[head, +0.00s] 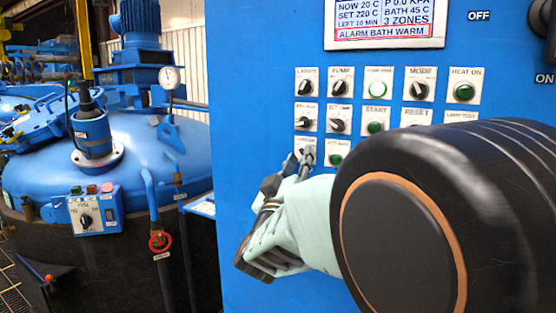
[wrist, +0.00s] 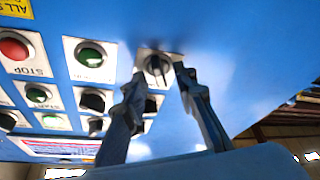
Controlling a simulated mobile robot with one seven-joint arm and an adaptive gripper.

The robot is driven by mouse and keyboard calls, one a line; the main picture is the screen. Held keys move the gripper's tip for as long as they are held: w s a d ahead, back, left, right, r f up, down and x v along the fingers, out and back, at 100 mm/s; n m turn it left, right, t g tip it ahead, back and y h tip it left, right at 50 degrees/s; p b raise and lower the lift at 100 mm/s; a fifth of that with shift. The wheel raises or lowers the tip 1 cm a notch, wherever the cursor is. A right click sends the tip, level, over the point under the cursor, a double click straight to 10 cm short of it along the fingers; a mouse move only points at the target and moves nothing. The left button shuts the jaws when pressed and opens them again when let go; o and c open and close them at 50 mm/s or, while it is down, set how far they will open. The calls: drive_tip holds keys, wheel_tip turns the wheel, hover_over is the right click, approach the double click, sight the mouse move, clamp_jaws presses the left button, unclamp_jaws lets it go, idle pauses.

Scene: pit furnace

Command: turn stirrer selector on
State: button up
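A selector with a dark knob on a pale plate sits at the lower left of the blue panel's control block. In the head view its plate (head: 305,142) shows just above my fingertips, which cover most of the knob; its label is too small to read surely. In the wrist view the selector knob (wrist: 157,65) shows between my two fingertips. My gripper (head: 299,158) is open, its fingers (wrist: 160,82) spread on either side of the knob. I cannot tell whether a finger touches it. The knob's exact angle is unclear.
The blue panel (head: 255,70) carries several close neighbours: a dark selector (head: 306,117) above, a green button (head: 336,159) to the right, and a red STOP button (wrist: 14,48) in the wrist view. A display (head: 385,22) is above. A blue vessel (head: 130,165) stands left.

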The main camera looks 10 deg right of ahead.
clamp_jaws()
drive_tip(key=shift+f+m+b, duration=0.1)
drive_tip(key=shift+m+b, duration=0.2)
drive_tip(key=shift+b, duration=0.05)
drive_tip(key=shift+w+a+m+g+h+b, duration=0.1)
drive_tip(key=shift+m+g+h+b, duration=0.95)
drive_tip(key=shift+m+b, duration=1.2)
drive_tip(key=shift+s+m+g+h+b, duration=0.1)
drive_tip(key=shift+m+g+h+b, duration=0.95)
drive_tip(key=shift+m, duration=2.25)
drive_tip(key=shift+w+a+m+g+h+b, duration=0.1)
drive_tip(key=shift+m+g+h+b, duration=0.4)
drive_tip(key=shift+m+h+b, duration=1.75)
drive_tip(key=shift+m+y, duration=0.65)
drive_tip(key=shift+m, duration=0.15)
